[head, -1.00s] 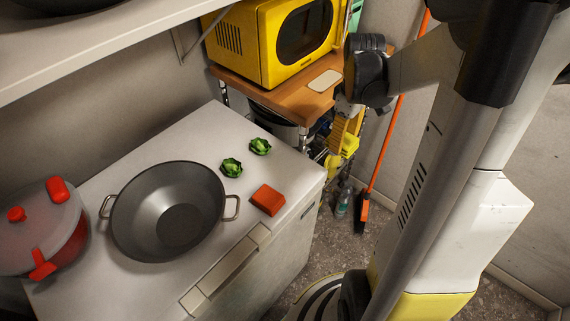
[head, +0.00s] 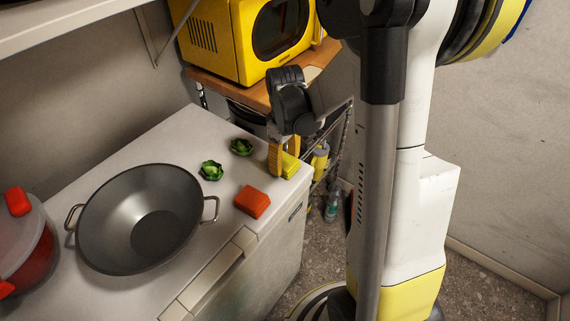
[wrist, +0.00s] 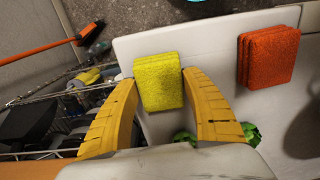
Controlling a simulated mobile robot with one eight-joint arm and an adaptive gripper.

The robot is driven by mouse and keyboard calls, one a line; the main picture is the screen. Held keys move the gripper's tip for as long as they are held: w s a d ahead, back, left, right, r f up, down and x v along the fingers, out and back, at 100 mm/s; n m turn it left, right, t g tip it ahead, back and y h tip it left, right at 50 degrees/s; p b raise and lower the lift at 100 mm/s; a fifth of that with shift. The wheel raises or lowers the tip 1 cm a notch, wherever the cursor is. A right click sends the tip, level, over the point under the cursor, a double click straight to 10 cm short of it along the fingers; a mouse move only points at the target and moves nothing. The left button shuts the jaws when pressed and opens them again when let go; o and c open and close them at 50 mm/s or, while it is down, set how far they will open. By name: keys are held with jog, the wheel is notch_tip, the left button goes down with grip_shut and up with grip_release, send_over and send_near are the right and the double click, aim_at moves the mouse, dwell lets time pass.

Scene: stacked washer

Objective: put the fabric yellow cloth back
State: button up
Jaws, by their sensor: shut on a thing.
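My gripper (head: 279,160) is over the back right edge of the white chest top, pointing down. Its yellow fingers are shut on the yellow cloth (head: 290,166), a folded rectangular pad. In the wrist view the yellow cloth (wrist: 159,82) sits between the two fingertips of my gripper (wrist: 158,75), over the white surface. I cannot tell whether the cloth touches the chest top or hangs just above it. An orange cloth (head: 253,202) of like shape lies on the chest near its front edge and also shows in the wrist view (wrist: 267,57).
The white chest (head: 201,132) also carries a grey wok (head: 140,215), a red pot (head: 25,245) and two green vegetables, one (head: 211,171) nearer and one (head: 241,147) farther. A yellow microwave (head: 225,38) stands on a wooden-topped rack behind. A wall shelf (head: 70,25) overhangs the left.

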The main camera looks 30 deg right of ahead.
jog(key=shift+r, duration=0.1)
jog(key=o, duration=0.6)
jog(key=shift+f, duration=0.25)
jog(key=o, duration=0.4)
jog(key=shift+r, duration=0.1)
